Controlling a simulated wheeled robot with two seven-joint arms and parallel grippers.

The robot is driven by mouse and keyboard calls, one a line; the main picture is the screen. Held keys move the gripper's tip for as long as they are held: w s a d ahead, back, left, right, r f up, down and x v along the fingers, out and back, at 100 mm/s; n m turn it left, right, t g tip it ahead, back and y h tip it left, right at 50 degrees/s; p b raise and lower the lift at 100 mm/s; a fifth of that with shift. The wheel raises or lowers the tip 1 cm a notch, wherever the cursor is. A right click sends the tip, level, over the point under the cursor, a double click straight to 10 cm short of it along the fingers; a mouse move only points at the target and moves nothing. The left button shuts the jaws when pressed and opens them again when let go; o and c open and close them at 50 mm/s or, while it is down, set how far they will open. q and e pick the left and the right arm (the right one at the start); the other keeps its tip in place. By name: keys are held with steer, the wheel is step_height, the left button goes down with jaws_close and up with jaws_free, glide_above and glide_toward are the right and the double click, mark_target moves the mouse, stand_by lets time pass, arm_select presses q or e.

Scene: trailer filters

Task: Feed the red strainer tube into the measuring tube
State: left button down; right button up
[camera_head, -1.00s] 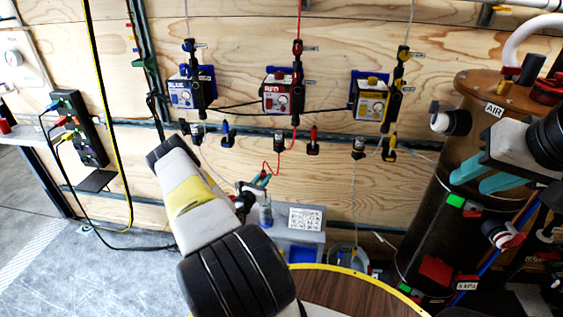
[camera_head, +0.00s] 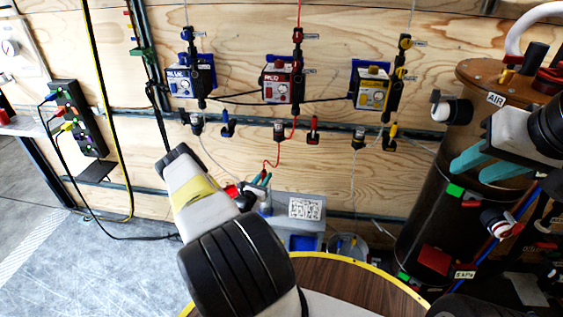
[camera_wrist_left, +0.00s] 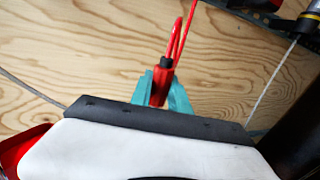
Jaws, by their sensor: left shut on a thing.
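The red strainer tube (camera_head: 278,152) hangs in a loop from below the red unit on the wall. My left gripper (camera_head: 262,179) is shut on its lower end. In the left wrist view, the teal fingers (camera_wrist_left: 162,92) close around a red piece with a dark collar (camera_wrist_left: 165,63), and the red tube rises from it. A small clear cylinder (camera_head: 266,204), perhaps the measuring tube, stands just below the left fingers beside a grey box; whether the tube's end is in it I cannot tell. My right gripper (camera_head: 487,164) is at the right, its teal fingers apart and empty.
Blue (camera_head: 181,83), red (camera_head: 277,88) and yellow (camera_head: 371,92) units hang on the plywood wall. The grey box (camera_head: 285,207) bears a printed code label. A dark cylinder marked AIR (camera_head: 440,215) stands at the right. A round wooden table (camera_head: 345,282) is in front.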

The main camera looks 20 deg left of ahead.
arm_select(q)
steer(key=shift+f, duration=0.8)
stand_by(0.6)
steer(key=c, duration=1.2)
jaws_free()
steer(key=shift+o, duration=0.2)
steer(key=s, duration=0.7)
steer(key=shift+s, duration=0.4)
steer(key=shift+a, duration=0.1)
